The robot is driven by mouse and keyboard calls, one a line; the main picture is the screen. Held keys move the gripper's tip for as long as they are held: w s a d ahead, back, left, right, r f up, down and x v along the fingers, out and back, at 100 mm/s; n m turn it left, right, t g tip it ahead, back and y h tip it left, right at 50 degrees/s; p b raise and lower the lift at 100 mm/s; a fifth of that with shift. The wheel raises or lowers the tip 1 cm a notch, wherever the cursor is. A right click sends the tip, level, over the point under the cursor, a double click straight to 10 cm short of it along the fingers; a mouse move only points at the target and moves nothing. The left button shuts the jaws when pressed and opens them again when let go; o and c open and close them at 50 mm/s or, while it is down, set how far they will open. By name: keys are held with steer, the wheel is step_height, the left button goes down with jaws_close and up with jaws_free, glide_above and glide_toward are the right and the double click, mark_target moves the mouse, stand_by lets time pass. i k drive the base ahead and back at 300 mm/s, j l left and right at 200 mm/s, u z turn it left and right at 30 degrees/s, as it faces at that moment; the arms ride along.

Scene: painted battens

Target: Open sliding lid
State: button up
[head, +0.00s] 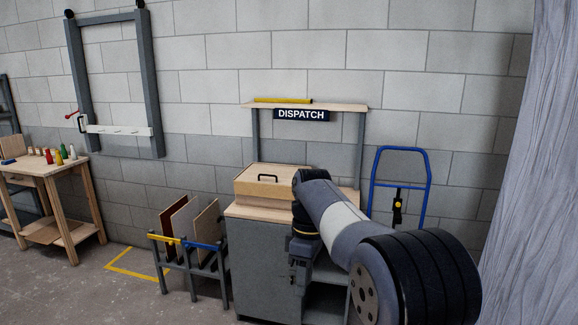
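A pale wooden box (252,197) stands on the worktop of the grey dispatch bench (262,262). Its sloping wooden lid (285,184) carries a black bar handle (267,177) and looks closed. My arm reaches in from the lower right and covers the box's right end. My gripper (297,278) hangs downward in front of the bench, to the right of and below the handle, and apart from it. The fingers are dark and small against the bench, so their opening does not show. I see nothing held in it.
A rack of upright panels (190,230) stands left of the bench. A shelf (340,106) with a yellow tube is above the "DISPATCH" sign (302,114). A blue hand truck (400,152) leans at the right. A wooden table (45,178) stands far left.

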mark_target(258, 179)
steer(key=i+l+u, duration=0.1)
steer(key=i, duration=0.45)
steer(key=i+l+u, duration=0.15)
steer(key=i, duration=0.45)
steer(key=i+l+u, duration=0.1)
steer(key=i, duration=0.45)
steer(key=i+z, duration=0.2)
steer(key=i, duration=1.35)
